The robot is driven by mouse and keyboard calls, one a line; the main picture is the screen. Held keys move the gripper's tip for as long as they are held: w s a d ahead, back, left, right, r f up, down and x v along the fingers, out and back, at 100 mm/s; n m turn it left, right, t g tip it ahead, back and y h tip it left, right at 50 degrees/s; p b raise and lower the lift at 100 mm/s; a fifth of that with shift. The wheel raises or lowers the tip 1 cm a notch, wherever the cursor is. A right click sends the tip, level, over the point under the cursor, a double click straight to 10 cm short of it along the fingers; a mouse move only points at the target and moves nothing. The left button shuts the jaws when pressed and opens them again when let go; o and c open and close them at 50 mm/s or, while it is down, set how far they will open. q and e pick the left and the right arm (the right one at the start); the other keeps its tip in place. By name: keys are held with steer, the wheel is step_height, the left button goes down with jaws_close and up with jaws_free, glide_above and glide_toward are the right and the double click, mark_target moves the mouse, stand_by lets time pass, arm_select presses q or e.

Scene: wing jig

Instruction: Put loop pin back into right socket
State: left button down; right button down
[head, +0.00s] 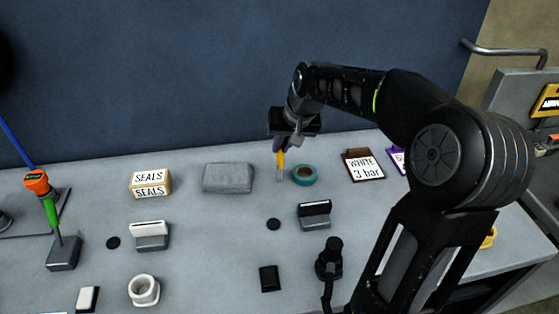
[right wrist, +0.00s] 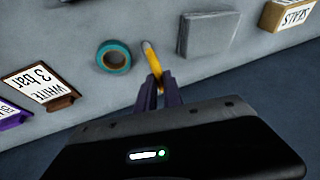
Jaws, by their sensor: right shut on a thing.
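My right gripper (head: 280,149) points down over the back of the bench, its purple-grey fingers shut on a slim yellow piece (head: 280,161) with a grey lower end. The right wrist view shows the fingers (right wrist: 157,84) closed around the same yellow piece (right wrist: 152,63). Its grey end is at or close to the bench top; I cannot tell if it touches. I cannot tell whether this piece is the loop pin. A yellow loop (head: 489,239) shows at the right, partly hidden by my arm. I cannot make out which part is the right socket. My left gripper is not in view.
A teal tape roll (head: 304,175) lies just right of the held piece, a grey block (head: 228,178) to its left. A seals box (head: 150,183), a "WHITE 3 bar" board (head: 363,166) and a slotted grey stand (head: 314,216) are nearby. The blue wall (head: 190,70) rises close behind.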

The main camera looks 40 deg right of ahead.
steer(key=shift+r, duration=0.1)
stand_by(0.3)
step_height(320, 180, up, 10)
steer(key=shift+b, duration=0.3)
stand_by(0.8)
